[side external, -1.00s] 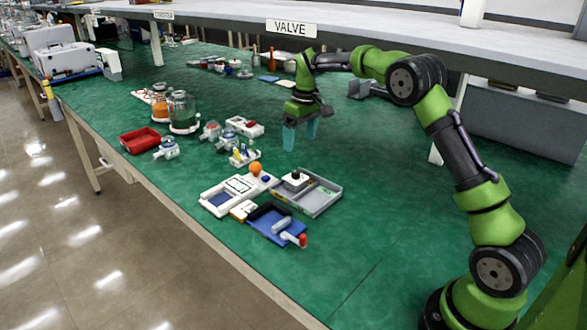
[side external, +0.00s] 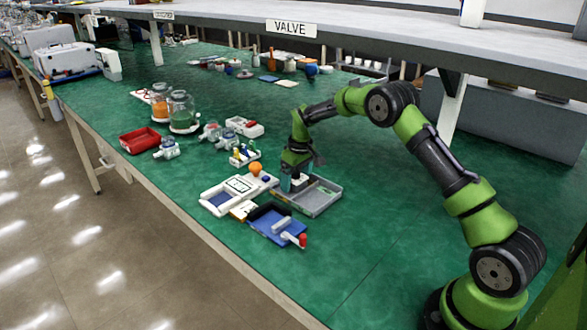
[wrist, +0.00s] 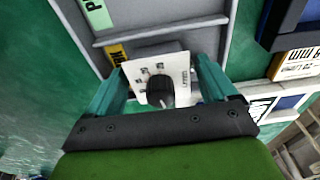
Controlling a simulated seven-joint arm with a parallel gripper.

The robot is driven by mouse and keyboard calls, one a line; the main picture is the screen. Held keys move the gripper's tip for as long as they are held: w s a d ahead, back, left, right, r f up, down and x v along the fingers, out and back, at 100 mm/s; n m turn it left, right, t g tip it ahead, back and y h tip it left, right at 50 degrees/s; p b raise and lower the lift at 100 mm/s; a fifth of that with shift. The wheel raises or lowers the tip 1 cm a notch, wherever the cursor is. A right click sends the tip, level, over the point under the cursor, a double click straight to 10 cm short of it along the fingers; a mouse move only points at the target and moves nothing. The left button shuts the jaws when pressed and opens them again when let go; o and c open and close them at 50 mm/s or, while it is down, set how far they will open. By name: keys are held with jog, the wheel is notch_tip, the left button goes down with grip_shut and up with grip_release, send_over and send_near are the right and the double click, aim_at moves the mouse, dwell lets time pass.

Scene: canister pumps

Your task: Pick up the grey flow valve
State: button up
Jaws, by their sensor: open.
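A white square plate with a dark grey knob (wrist: 160,90), apparently the flow valve, lies in the grey tray (wrist: 165,32). Dial marks show around the knob. My gripper (wrist: 162,82) is open, with one teal finger on each side of the plate. The fingers look close to its edges; I cannot tell whether they touch. In the side view my gripper (side external: 293,184) is low over the left part of the grey tray (side external: 322,208) and partly hides the plate and knob.
A white panel device (side external: 222,196) stands left of the tray, and a blue tray with a red-tipped handle (side external: 277,225) is in front. An orange ball (side external: 255,168) is close to the gripper. A red bin (side external: 139,140) and glass jars (side external: 182,112) stand further left. Table at right is clear.

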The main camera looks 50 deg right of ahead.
jog(key=shift+f, duration=0.1)
jog(key=c, duration=1)
jog(key=shift+o, duration=0.2)
